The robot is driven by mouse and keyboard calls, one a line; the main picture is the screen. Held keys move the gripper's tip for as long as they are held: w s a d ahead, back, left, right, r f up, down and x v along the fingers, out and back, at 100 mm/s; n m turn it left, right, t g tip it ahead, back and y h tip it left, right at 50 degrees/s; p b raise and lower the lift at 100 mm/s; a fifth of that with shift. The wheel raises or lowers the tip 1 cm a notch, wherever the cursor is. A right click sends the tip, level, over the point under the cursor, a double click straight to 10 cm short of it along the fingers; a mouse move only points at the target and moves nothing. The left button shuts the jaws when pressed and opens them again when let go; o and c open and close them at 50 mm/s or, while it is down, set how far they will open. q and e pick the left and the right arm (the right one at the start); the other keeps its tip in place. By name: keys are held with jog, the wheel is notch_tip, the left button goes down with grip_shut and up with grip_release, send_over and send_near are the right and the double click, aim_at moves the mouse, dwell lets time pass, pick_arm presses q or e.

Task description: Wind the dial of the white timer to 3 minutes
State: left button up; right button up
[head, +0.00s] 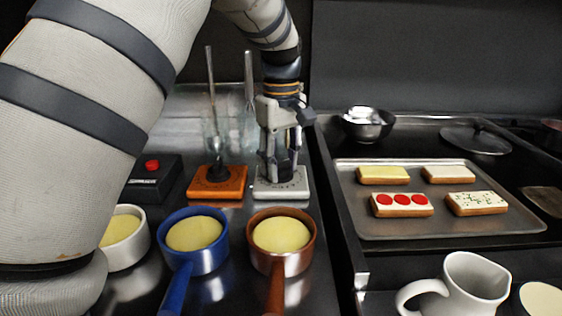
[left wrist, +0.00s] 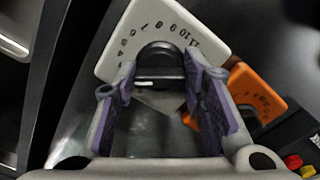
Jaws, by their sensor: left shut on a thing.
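The white timer (head: 283,190) stands on the steel counter, right of the orange timer (head: 217,187). My left gripper (head: 278,172) points down over it and is shut on its dial. In the left wrist view the white timer (left wrist: 130,27) shows printed numbers around its dark dial (left wrist: 160,58), which sits between the fingers of my left gripper (left wrist: 162,82). A short white mark is on the dial, but I cannot tell which number it points to. The lower numbers are hidden. My right gripper is not in view.
A black box with a red button (head: 152,165) stands left of the orange timer. White, blue (head: 194,240) and brown (head: 281,241) pots stand in front. A tray (head: 450,225) with several topped slices, a dark bowl (head: 368,125) and a white jug (head: 463,287) are at right.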

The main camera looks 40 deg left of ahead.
aim_at(281, 162)
pick_arm(q)
jog(key=shift+s+f, duration=0.1)
jog(key=shift+f, duration=0.1)
jog(key=o, duration=1.2)
jog(key=shift+r, duration=0.1)
notch_tip(281, 162, up, 12)
